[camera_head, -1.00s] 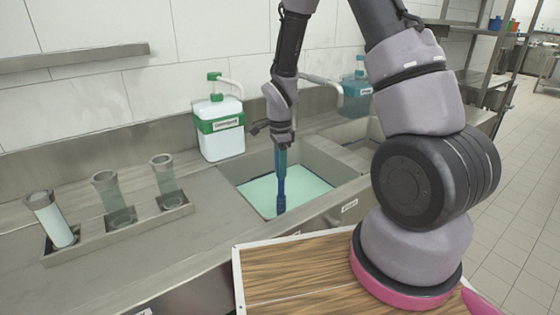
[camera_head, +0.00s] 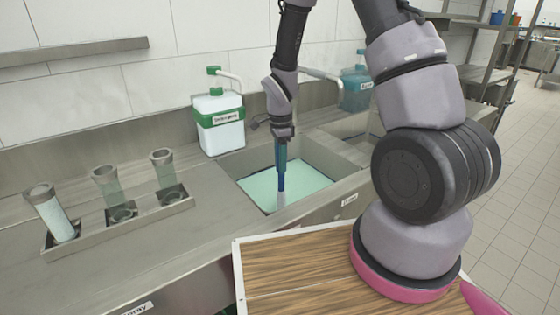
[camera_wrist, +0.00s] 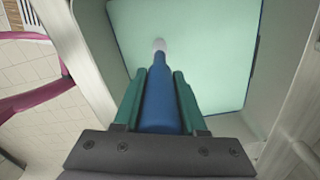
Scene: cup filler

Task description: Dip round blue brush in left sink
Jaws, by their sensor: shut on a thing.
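My gripper (camera_head: 281,150) points down over the left sink (camera_head: 325,158), its teal fingers shut on the blue brush. The blue brush (camera_head: 281,177) hangs roughly upright, its pale, whitish lower end at the surface of the pale green liquid (camera_head: 308,184) in the sink; I cannot tell how deep it goes. In the wrist view the brush handle (camera_wrist: 160,100) runs between both fingers of my gripper (camera_wrist: 157,85), and a whitish end shows against the liquid (camera_wrist: 205,50). The shape of the brush's head is not clear.
A white jug with green trim (camera_head: 219,125) stands behind the sink to the left. A teal jug (camera_head: 357,92) stands behind the right-hand basin, partly hidden by my arm. At left, a metal rack (camera_head: 145,212) holds several clear tubes. A wooden board (camera_head: 290,275) lies in front.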

